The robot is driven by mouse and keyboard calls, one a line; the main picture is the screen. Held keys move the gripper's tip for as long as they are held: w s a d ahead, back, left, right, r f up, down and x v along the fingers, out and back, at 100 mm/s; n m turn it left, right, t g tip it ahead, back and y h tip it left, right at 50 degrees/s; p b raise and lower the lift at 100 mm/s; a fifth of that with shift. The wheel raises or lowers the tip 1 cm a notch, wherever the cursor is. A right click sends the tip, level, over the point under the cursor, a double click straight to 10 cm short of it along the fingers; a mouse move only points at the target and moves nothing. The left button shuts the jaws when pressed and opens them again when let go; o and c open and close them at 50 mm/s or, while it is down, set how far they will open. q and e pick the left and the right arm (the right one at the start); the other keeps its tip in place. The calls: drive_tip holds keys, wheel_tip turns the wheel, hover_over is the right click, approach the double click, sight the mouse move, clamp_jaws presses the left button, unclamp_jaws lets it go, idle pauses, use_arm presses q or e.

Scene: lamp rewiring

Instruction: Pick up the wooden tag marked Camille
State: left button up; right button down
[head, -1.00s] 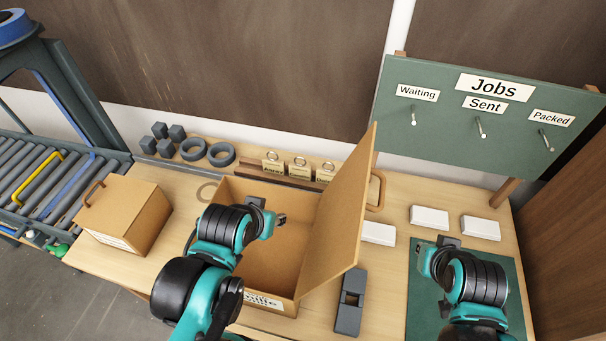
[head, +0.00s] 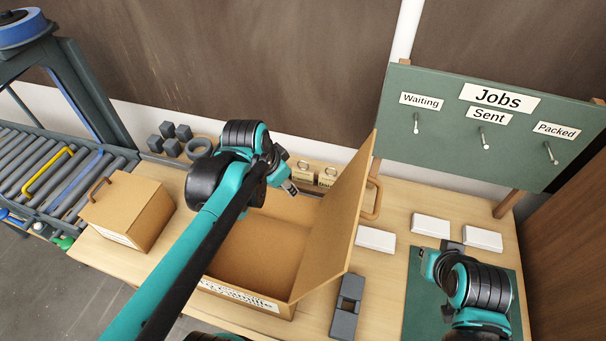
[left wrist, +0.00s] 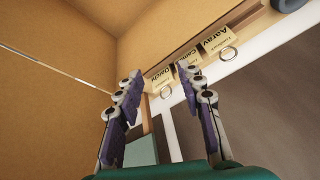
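The wooden tag marked Camille (head: 303,168) stands in a row of tags on a wooden strip behind the open box. In the left wrist view the Camille tag (left wrist: 190,59) is between the Daichi tag (left wrist: 160,78) and the Aarav tag (left wrist: 213,40), partly hidden by a finger. My left gripper (head: 291,187) is over the back of the box, just in front of the tags. Its fingers (left wrist: 160,74) are apart and nothing is between them. My right gripper (head: 448,247) is above the green mat; its fingers are too hidden to judge.
The open cardboard box (head: 262,250) has its lid (head: 340,215) standing up on the right, close to my left gripper. A closed box (head: 130,208) stands left. White blocks (head: 431,224) and a dark grey holder (head: 346,306) are right of the open box. A Jobs board (head: 490,130) stands behind.

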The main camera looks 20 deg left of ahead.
use_arm(q)
drive_tip(key=w+a+f+m+g+h+p, duration=0.1)
drive_tip(key=w+f+m+g+h+p, duration=0.15)
drive_tip(key=w+m, duration=0.65)
drive_tip(key=m+g, duration=0.2)
drive_tip(key=m, duration=0.1)
hover_over(301, 169)
drive_tip(key=a, duration=0.2)
drive_tip(key=shift+h, duration=0.25)
drive_tip(key=f, duration=0.5)
drive_tip(key=shift+s+f, duration=0.2)
drive_tip(key=shift+f, duration=0.1)
drive_tip(key=shift+w+a+f, duration=0.1)
drive_tip(key=shift+w+f, duration=0.1)
drive_tip(key=shift+f, duration=0.45)
drive_tip(key=b+x, duration=0.2)
drive_tip(key=x, duration=0.5)
drive_tip(key=shift+w+f, duration=0.15)
drive_tip(key=shift+f, duration=0.1)
clamp_jaws()
